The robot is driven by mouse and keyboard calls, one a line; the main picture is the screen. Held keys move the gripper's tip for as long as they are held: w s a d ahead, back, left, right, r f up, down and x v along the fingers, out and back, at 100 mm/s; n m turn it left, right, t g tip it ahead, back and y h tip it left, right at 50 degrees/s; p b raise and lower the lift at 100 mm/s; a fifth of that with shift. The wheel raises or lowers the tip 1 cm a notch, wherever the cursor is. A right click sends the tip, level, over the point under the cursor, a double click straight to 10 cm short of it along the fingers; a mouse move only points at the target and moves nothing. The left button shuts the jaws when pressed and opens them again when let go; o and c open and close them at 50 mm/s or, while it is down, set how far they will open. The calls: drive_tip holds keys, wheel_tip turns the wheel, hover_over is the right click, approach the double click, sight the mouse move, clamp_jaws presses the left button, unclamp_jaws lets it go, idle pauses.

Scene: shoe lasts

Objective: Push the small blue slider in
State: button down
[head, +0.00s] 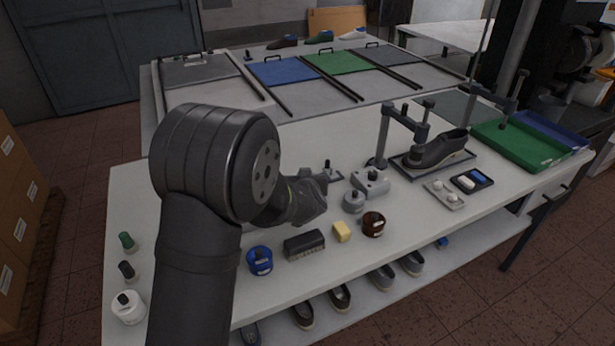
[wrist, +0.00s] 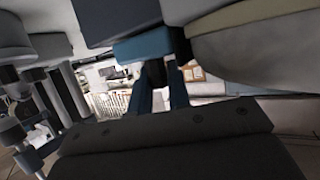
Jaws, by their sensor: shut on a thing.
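In the wrist view, the small blue slider (wrist: 145,47) is a blue block sticking out beside a dark grey body (wrist: 115,20). The two fingers of my gripper (wrist: 162,72) reach up to it and are shut on a small dark piece at its edge, which looks like the slider's knob. The exact contact is partly hidden. In the head view, my gripper (head: 322,181) is low over the white table, beside a small grey fixture (head: 334,174). I cannot make out the blue slider there.
Grey blocks (head: 370,183) stand just right of my gripper. A blue tin (head: 260,261), a brush (head: 304,245), a yellow block (head: 342,232) and a brown jar (head: 373,224) lie in front. A clamp stand (head: 383,140) and a dark shoe (head: 438,152) are farther right.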

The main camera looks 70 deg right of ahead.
drive_tip(key=shift+w+a, duration=0.15)
drive_tip(key=shift+w, duration=0.05)
drive_tip(key=c, duration=1.3)
unclamp_jaws()
drive_tip(key=shift+c, duration=0.2)
drive_tip(key=v, duration=1.7)
drive_tip(key=shift+s+a, duration=0.2)
drive_tip(key=shift+d, duration=0.1)
drive_tip(key=x, duration=1.7)
drive_tip(key=shift+w+d, duration=0.1)
drive_tip(key=shift+w, duration=0.05)
